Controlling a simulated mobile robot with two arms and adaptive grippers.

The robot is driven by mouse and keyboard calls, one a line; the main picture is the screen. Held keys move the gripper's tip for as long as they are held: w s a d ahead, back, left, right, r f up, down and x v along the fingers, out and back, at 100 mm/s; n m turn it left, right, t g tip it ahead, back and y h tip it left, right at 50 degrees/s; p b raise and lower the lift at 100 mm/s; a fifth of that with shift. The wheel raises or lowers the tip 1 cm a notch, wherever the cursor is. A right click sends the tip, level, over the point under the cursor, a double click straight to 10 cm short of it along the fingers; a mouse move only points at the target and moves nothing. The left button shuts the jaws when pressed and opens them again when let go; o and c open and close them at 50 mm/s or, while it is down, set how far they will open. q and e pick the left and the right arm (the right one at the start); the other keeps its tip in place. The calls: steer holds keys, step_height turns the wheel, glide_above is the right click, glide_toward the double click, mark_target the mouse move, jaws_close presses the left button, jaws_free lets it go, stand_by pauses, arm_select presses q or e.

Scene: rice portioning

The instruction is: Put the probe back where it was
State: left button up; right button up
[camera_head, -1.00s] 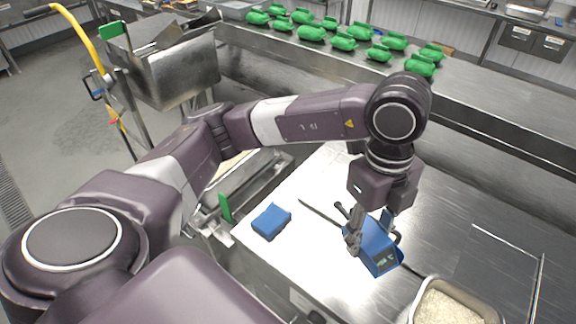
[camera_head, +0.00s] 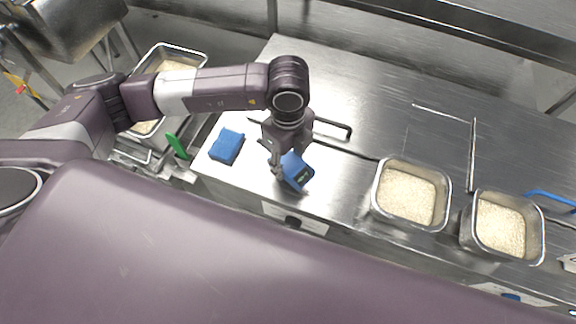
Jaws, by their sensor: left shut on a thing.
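A blue handheld probe unit (camera_head: 298,171) with a small dark display is at the front of the steel table (camera_head: 345,190). My left gripper (camera_head: 276,160) comes down on it from above and is shut on its blue body. The far finger is mostly hidden, and I cannot tell whether the unit touches the table. A thin dark rod or cable runs behind the gripper and on to the right, toward a rice pan (camera_head: 411,196). My right gripper is out of view.
A blue sponge-like block (camera_head: 227,146) lies left of the gripper. A second rice pan (camera_head: 502,228) stands at the right. A black bent bar (camera_head: 335,126) shows just behind the gripper. The table's back middle is clear. More pans stand at the left.

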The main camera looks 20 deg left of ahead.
arm_select(q)
step_height(320, 180, down, 5)
steer(key=shift+r+p, duration=0.1)
steer(key=shift+p, duration=0.45)
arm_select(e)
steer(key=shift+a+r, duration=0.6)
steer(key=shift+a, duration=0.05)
arm_select(q)
steer(key=o, duration=1.1)
steer(key=shift+o, duration=0.2)
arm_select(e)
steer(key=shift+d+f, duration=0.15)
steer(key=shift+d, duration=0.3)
